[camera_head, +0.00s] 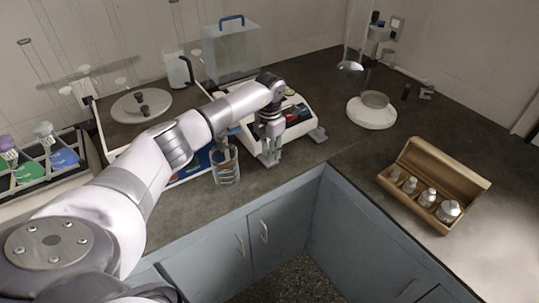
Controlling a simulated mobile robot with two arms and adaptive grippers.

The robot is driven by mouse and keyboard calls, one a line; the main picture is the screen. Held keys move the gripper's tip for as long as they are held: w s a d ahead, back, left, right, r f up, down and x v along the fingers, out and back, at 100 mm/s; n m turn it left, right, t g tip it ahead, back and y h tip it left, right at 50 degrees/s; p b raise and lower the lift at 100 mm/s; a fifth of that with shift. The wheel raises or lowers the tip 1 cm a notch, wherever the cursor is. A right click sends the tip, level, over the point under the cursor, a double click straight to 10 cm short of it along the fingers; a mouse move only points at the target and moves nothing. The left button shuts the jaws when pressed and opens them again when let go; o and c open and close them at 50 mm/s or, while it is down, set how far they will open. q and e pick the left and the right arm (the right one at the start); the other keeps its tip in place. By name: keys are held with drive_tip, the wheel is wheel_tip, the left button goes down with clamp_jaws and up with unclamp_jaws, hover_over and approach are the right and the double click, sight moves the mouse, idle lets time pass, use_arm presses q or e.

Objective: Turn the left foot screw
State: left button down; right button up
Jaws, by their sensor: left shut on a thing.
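A white bench instrument (297,127) stands on the dark counter near the back. My left arm reaches in from the left, and my left gripper (269,157) points down at the instrument's front left corner. Its fingers are shut at the height of the foot there. The left foot screw itself is mostly hidden by the fingers, so its angle cannot be read. A grey foot (318,134) sticks out at the instrument's front right corner. My right gripper is out of view.
A glass beaker (227,177) stands close to the left of my gripper. A clear case with a blue handle (232,55) is behind. A wooden weight box (465,182) lies open on the right. The counter (345,165) between is clear.

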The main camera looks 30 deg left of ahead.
use_arm(q)
drive_tip(key=m+b, duration=0.2)
drive_tip(key=m, duration=0.3)
drive_tip(key=shift+f+m+b, duration=0.1)
drive_tip(key=shift+m+b, duration=0.2)
drive_tip(key=shift+b, duration=0.1)
drive_tip(key=m+b, duration=0.1)
drive_tip(key=m, duration=0.1)
drive_tip(key=shift+m, duration=1.1)
drive_tip(key=c, duration=1.2)
unclamp_jaws()
drive_tip(key=shift+c, duration=0.2)
drive_tip(key=shift+r, duration=0.2)
wheel_tip(320, 180, up, 12)
